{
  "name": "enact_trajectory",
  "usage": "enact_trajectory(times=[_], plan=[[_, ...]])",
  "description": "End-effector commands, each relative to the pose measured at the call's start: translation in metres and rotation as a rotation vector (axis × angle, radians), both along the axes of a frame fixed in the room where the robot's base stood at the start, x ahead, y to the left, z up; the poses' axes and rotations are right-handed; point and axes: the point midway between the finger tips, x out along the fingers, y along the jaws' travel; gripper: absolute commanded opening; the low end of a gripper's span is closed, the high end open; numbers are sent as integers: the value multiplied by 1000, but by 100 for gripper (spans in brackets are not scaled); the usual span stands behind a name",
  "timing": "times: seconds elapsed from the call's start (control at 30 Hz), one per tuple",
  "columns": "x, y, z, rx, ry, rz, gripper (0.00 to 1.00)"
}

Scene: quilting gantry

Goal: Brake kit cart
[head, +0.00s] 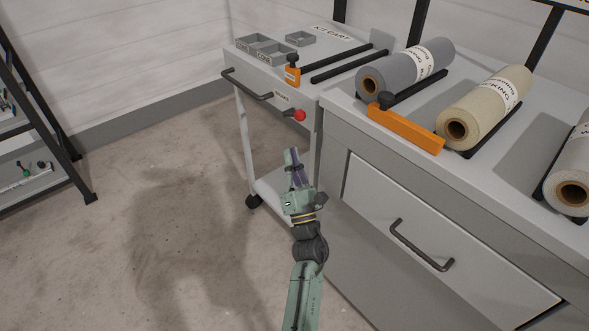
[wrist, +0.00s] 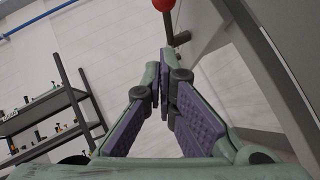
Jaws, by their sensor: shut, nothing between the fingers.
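The kit cart (head: 246,56) stands at the top centre of the head view, against the counter, with a dark handle on its front. Below the word BRAKE on the cart's front, a brake lever with a red ball knob (head: 299,115) sticks out. In the wrist view the red knob (wrist: 163,4) is cut off by the top edge, beyond the fingertips. My gripper (head: 291,152) is shut and empty, in front of the cart and below the red knob, apart from it. In the wrist view the fingertips of my gripper (wrist: 164,62) are together.
The counter (head: 340,112) on the right bears fabric rolls (head: 415,67) and an orange bar with a dark knob (head: 405,130). Its drawer handle (head: 420,246) juts out near my arm. A dark shelf rack (head: 35,110) stands at the left. The floor between is clear.

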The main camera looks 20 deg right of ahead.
Motion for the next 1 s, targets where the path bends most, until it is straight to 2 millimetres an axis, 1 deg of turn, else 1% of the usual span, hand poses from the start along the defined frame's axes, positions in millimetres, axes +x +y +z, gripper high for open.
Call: enact_trajectory(times=[0.03, 0.1, 0.2, 0.3, 0.47, 0.83, 1.0], plan=[[10, -1, 12, 0, -2, 1, 0], [20, -1, 20, 1, -1, 1, 0], [22, -10, 35, 0, 0, -3, 0], [24, -14, 44, 1, 0, -1, 0], [26, -18, 49, 1, 0, 0, 0], [26, -19, 50, 1, -1, 0, 0], [26, -22, 66, -1, -2, -1, 0]])
